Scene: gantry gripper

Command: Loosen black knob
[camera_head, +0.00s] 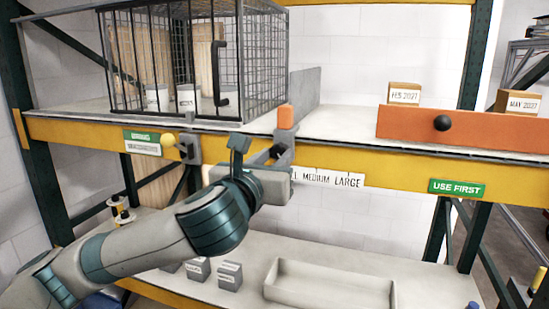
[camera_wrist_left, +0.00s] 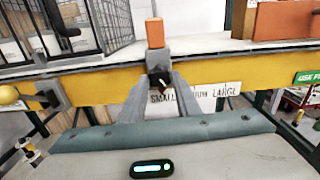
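A small black knob (camera_wrist_left: 159,79) sits on the front of a grey clamp with an orange top block (camera_wrist_left: 155,33), on the yellow beam. In the head view the orange block (camera_head: 285,117) shows, but my gripper and the clamp hide this knob. My left gripper (camera_head: 278,158) is at the clamp. In the left wrist view its two fingertips (camera_wrist_left: 160,84) lie on either side of the black knob; I cannot tell whether they touch it. My right gripper is in neither view. Another round black knob (camera_head: 442,122) is on the orange panel at the right.
A wire cage with a black handle (camera_head: 220,75) stands on the upper shelf at the left. A yellow ball knob (camera_head: 168,139) is on another clamp left of my gripper. An empty tray (camera_head: 330,287) and small grey boxes (camera_head: 229,275) are on the lower shelf.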

